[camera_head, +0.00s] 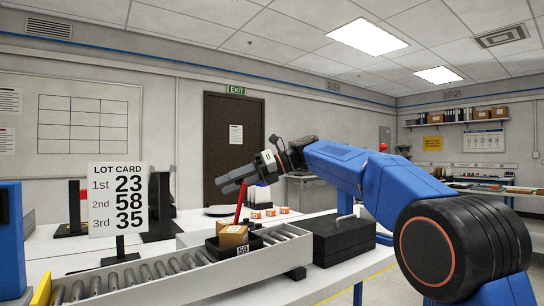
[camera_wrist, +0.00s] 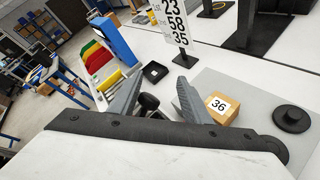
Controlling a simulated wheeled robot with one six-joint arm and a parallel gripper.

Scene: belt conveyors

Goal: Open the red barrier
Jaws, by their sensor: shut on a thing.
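The red barrier (camera_head: 240,202) is a thin red bar at the belt conveyor, standing steeply and leaning a little, its top at my gripper. My gripper (camera_head: 228,184) reaches in from the right and is shut on the barrier's upper end. In the wrist view a dark rounded piece (camera_wrist: 149,101) shows between the fingers of my gripper (camera_wrist: 152,92). The bar's red length cannot be made out there. A cardboard box (camera_head: 233,237) in a black tray sits on the rollers just in front of the barrier, and its label is small.
The roller conveyor (camera_head: 180,284) runs from lower left to the middle. A lot card (camera_head: 118,212) reading 23, 58, 35 stands behind it. A black case (camera_head: 343,240) lies to the right. A box marked 36 (camera_wrist: 222,108) sits right of the fingers.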

